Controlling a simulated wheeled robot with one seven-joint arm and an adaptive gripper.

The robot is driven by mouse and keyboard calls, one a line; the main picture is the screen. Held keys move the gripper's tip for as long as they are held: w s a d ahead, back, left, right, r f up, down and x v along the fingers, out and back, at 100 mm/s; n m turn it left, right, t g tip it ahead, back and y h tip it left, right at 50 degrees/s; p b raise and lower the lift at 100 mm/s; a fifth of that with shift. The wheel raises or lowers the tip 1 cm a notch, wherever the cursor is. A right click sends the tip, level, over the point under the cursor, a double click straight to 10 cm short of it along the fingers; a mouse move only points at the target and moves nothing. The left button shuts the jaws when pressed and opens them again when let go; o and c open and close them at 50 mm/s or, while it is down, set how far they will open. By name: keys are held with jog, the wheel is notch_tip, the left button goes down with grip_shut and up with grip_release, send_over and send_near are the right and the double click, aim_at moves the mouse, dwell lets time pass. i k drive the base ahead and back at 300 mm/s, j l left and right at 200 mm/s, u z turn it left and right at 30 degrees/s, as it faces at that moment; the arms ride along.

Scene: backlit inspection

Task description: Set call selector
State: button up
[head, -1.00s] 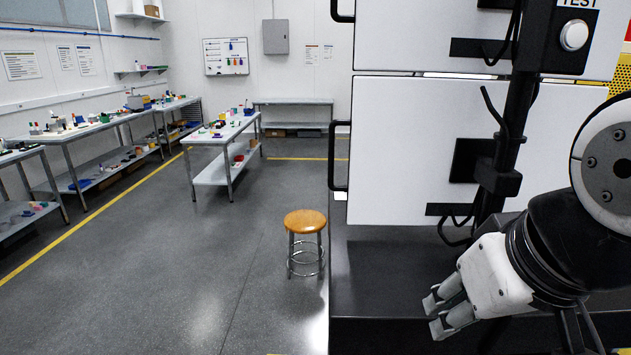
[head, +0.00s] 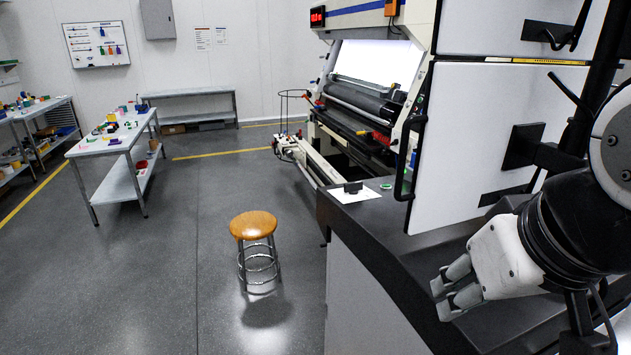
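No call selector can be made out for certain in the head view. A large fabric inspection machine (head: 370,100) with a bright backlit panel (head: 378,62) stands beyond the black counter. Small coloured controls show on its near side panel (head: 412,130), too small to read. My gripper (head: 452,297) is at the lower right, over the black counter and well apart from the machine. Its two fingers lie close side by side with nothing seen between them; whether they are fully shut is unclear.
A black counter (head: 392,245) with a white sheet (head: 355,192) and a small dark item on it lies ahead right. A wooden stool (head: 254,225) stands left of it. Workbenches (head: 110,138) line the left.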

aim_at(353, 188)
jog(key=i+j+z, duration=0.15)
jog(key=j+z, duration=0.35)
jog(key=j, duration=0.15)
jog(key=j+z, duration=0.45)
jog(key=j, duration=0.15)
jog(key=j+z, duration=0.5)
jog(key=j, duration=0.2)
jog(key=j+z, duration=0.9)
jog(key=j+u, duration=0.5)
jog(key=i+j+u, duration=0.1)
jog(key=u, duration=0.75)
jog(key=i+l, duration=0.05)
